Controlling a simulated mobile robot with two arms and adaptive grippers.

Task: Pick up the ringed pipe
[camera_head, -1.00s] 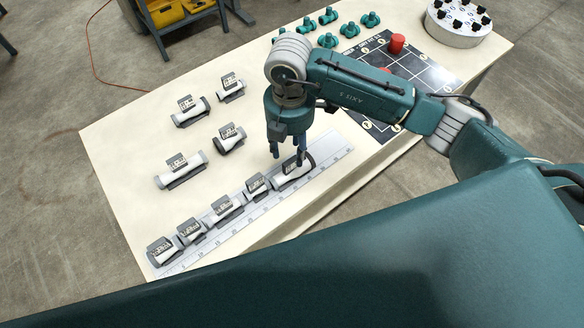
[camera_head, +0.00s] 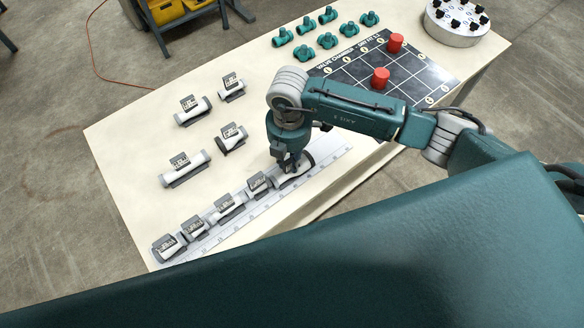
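My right gripper (camera_head: 290,166) points down at the far right end of the row of pipes. Its fingertips are at a white pipe with a dark band at its end (camera_head: 306,164), which lies on the ruler strip. The gripper hides part of this pipe and its label, and I cannot tell whether the fingers are shut on it. The view is too small to tell for sure which one is the ringed pipe. My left gripper is not in view.
A black grid board (camera_head: 430,72) with red cylinders, teal valves (camera_head: 327,41) and a round grey stand (camera_head: 455,36) are at the back right.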

